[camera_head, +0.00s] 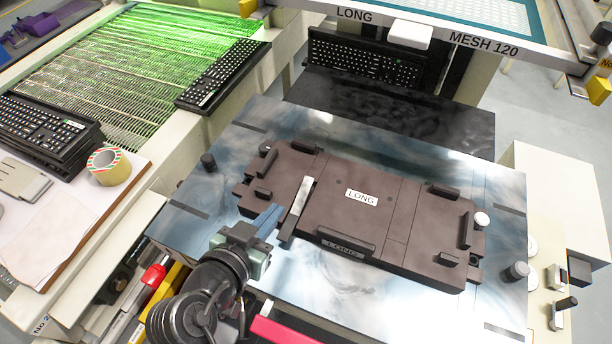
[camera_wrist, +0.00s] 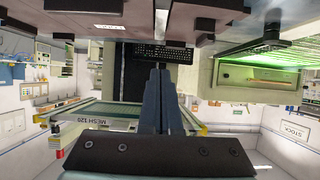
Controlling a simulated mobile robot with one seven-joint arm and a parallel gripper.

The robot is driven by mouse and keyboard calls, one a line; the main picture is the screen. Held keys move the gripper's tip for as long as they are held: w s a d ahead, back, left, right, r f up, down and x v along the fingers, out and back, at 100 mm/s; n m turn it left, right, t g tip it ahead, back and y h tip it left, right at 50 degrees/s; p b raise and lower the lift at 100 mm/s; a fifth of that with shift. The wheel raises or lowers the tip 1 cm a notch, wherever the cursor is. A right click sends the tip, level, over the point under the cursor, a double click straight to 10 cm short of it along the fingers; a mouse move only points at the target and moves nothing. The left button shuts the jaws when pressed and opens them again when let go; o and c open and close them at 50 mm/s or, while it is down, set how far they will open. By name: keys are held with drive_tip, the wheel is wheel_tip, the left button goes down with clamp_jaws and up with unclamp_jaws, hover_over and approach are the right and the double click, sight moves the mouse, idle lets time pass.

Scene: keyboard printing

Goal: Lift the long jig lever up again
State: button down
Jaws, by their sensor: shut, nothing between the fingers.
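The brown jig (camera_head: 350,200) marked LONG lies on the shiny metal plate. The long jig lever appears to be the flat silver bar (camera_head: 297,209) lying across the jig's left part. The silver bar also shows at the top of the wrist view (camera_wrist: 161,16), beside the jig underside or edge (camera_wrist: 60,12). My gripper (camera_head: 273,213) is just left of the bar's near part, at the jig's front left edge. Its blue-grey fingers are shut and empty; they also show in the wrist view (camera_wrist: 160,72). Whether the fingertips touch the bar I cannot tell.
Raised dark blocks (camera_head: 345,241) and a white-topped knob (camera_head: 481,220) stand on the jig. A keyboard (camera_head: 365,59) lies behind the plate (camera_head: 497,280), below the screen frame marked MESH 120 (camera_head: 520,58). A green-lit conveyor (camera_head: 140,70) runs at the left.

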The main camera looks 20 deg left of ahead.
drive_tip(key=shift+s, duration=0.1)
idle(0.3)
drive_tip(key=p, duration=0.1)
approach(305, 186)
drive_tip(key=w, duration=0.2)
drive_tip(key=w+r, duration=0.1)
drive_tip(key=shift+w+d+r, duration=0.1)
drive_tip(key=shift+w, duration=0.3)
drive_tip(key=f, duration=0.2)
drive_tip(key=shift+w+f, duration=0.25)
drive_tip(key=shift+w, duration=0.05)
drive_tip(key=shift+w+f, duration=0.2)
drive_tip(key=shift+f, duration=0.45)
drive_tip(key=shift+r+p, duration=0.1)
drive_tip(key=shift+p, duration=0.2)
